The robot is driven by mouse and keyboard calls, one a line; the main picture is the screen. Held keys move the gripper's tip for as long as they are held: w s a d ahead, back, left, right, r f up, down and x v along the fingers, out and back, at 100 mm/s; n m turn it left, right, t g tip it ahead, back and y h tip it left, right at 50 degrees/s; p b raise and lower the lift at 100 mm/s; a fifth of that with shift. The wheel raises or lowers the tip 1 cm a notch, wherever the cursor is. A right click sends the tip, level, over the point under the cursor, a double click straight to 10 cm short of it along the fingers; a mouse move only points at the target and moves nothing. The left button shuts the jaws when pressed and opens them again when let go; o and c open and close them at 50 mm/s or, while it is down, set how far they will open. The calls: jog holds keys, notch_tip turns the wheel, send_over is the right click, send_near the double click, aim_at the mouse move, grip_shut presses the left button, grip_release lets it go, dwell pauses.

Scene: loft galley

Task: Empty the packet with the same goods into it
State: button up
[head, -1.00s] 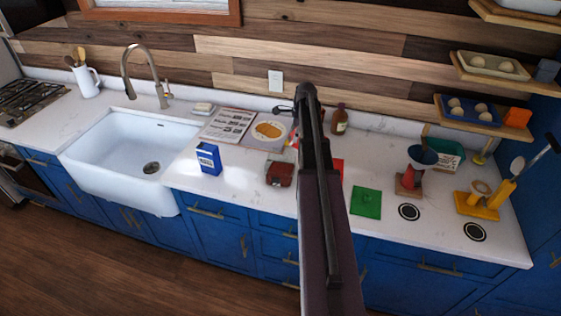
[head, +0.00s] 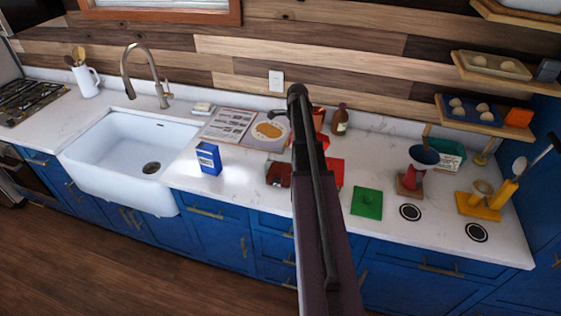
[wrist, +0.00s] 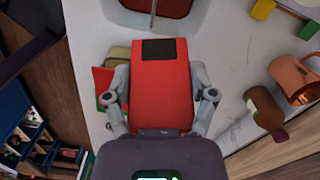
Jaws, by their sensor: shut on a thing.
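My gripper (wrist: 160,98) is shut on a red packet (wrist: 161,85) with a dark patch at one end, in the wrist view. A finger presses on each side of it. In the head view part of a red thing, likely this packet (head: 319,117), shows beside my arm above the counter; my gripper is mostly hidden behind the arm. A reddish interior with a pale rim (wrist: 160,4) shows at the wrist view's top edge. A blue packet with a white label (head: 208,158) stands upright near the sink.
A brown bottle (head: 340,121) stands behind, right of my arm; a copper mug (wrist: 296,78) is near it.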

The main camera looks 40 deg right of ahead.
jog(key=shift+a+f+g+h+b, duration=0.1)
jog(key=shift+f+g+h+b, duration=0.2)
jog(key=shift+h+b, duration=0.1)
jog(key=shift+a+f+b, duration=0.2)
jog(key=shift+f+b, duration=0.15)
jog(key=f+h+b, duration=0.1)
jog(key=w+a+f+g+h+b, duration=0.1)
jog(key=b, duration=0.1)
jog(key=shift+w+a+f, duration=0.1)
jog(key=shift+a+f, duration=0.15)
jog(key=shift+a, duration=0.05)
dwell(0.7)
jog(key=shift+a+f+g+h+b, duration=0.1)
jog(key=shift+f+g+h+b, duration=0.2)
jog(key=shift+f+g+b, duration=0.15)
jog(key=shift+w, duration=0.15)
